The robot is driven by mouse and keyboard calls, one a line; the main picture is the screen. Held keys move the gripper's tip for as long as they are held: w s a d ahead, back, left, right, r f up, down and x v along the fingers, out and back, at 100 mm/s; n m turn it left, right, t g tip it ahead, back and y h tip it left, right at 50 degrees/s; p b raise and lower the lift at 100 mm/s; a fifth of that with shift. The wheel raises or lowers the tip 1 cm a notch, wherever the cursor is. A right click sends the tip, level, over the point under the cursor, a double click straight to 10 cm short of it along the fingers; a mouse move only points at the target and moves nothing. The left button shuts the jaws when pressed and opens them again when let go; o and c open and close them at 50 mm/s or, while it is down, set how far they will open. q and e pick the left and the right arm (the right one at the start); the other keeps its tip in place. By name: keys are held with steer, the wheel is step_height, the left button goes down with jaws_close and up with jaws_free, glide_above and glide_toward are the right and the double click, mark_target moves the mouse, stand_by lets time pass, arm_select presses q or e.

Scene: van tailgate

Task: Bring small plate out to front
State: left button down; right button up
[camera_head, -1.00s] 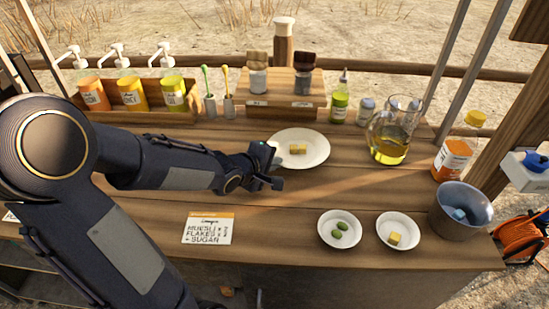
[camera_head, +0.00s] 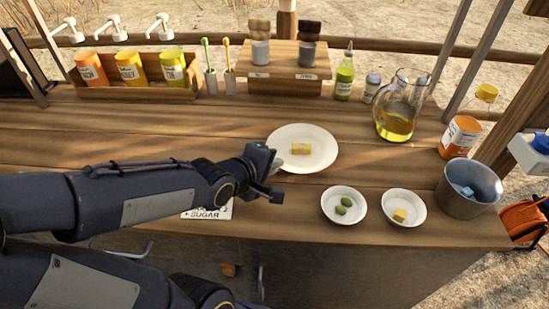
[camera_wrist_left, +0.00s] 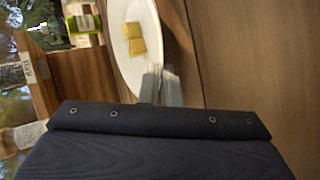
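A white plate (camera_head: 322,160) with yellow pieces (camera_head: 301,149) on it lies at the middle of the wooden counter. My left gripper (camera_head: 277,178) is at its near left rim. In the left wrist view the fingers (camera_wrist_left: 160,86) sit close together at the rim of the plate (camera_wrist_left: 128,72) and look shut on it. Two smaller white dishes stand nearer the front edge: one (camera_head: 329,213) with green olives, one (camera_head: 416,217) with a yellow piece. My right gripper is not in view.
A metal bucket (camera_head: 468,199) and an orange-labelled jar (camera_head: 459,137) stand at the right. An oil jug (camera_head: 395,124) and green bottle (camera_head: 344,82) are behind the plate.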

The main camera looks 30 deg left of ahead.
arm_select(q)
steer(key=s, duration=0.1)
steer(key=s+d, duration=0.1)
steer(key=s, duration=0.1)
steer(key=shift+d+f, duration=0.1)
steer(key=shift+d, duration=0.1)
steer(key=shift+s+d+p, duration=0.2)
steer(key=shift+s+d, duration=0.1)
steer(key=shift+s, duration=0.3)
steer(key=shift+s+d+p, duration=0.2)
steer(key=shift+s+d, duration=0.1)
steer(key=shift+s, duration=0.3)
steer(key=c, duration=1.6)
jaws_free()
steer(key=shift+o, duration=0.2)
steer(key=shift+f, duration=0.1)
steer(key=shift+s, duration=0.1)
